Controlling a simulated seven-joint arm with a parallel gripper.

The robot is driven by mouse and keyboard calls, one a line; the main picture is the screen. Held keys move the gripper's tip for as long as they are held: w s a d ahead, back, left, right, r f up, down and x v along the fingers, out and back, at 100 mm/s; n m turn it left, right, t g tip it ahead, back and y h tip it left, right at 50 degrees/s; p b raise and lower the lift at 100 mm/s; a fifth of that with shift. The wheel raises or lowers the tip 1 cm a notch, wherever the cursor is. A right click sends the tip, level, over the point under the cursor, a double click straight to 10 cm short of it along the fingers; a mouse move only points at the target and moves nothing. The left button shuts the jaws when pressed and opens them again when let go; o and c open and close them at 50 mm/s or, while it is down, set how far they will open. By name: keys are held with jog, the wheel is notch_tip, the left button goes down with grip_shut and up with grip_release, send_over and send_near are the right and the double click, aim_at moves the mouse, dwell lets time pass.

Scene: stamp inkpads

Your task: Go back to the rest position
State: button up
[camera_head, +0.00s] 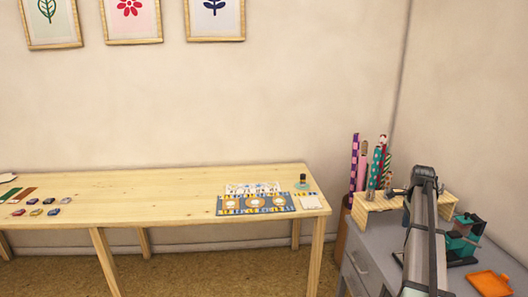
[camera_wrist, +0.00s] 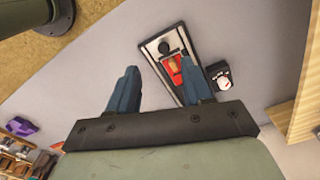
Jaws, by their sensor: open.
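My gripper (camera_wrist: 160,90) shows in the wrist view with its two blue-grey fingers spread apart and nothing between them. It hangs over a grey surface (camera_wrist: 100,50). In the head view my arm rises at the right over the grey cabinet (camera_head: 375,240), and I cannot make out the fingers there. Several small coloured blocks (camera_head: 48,201) lie at the left of the wooden table (camera_head: 150,190). A blue patterned mat (camera_head: 272,210) with round spots lies at its right end, and a small dark-topped item (camera_head: 302,180) stands behind it.
Beyond the fingers in the wrist view are a dark-framed panel with a red part (camera_wrist: 189,70) and a small black-and-white item (camera_wrist: 221,76). An orange tray (camera_head: 490,283) and a green device (camera_head: 463,238) are on the cabinet. Rolled tubes (camera_head: 377,166) stand behind. The table's middle is clear.

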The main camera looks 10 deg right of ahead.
jog(key=s+a+f+n, duration=0.2)
jog(key=a+f+n, duration=0.3)
jog(key=a+f, duration=0.55)
jog(key=s+a+f+n, duration=0.1)
jog(key=a+f+n, duration=0.55)
jog(key=a, duration=0.75)
jog(key=s+a+f+n, duration=0.5)
jog(key=s+a+f, duration=0.15)
jog(key=a, duration=0.25)
jog(key=s+a+f+n, duration=0.5)
jog(key=s+a+f, duration=0.15)
jog(key=a, duration=0.35)
jog(key=s+f+g, duration=0.3)
jog(key=s+f, duration=0.7)
jog(key=s, duration=0.5)
jog(key=s+f+g, duration=0.3)
jog(key=s+f, duration=0.7)
jog(key=s, duration=0.5)
jog(key=shift+s+d+f+g, duration=0.15)
jog(key=shift+s+f+g, duration=0.1)
jog(key=shift+g, duration=0.15)
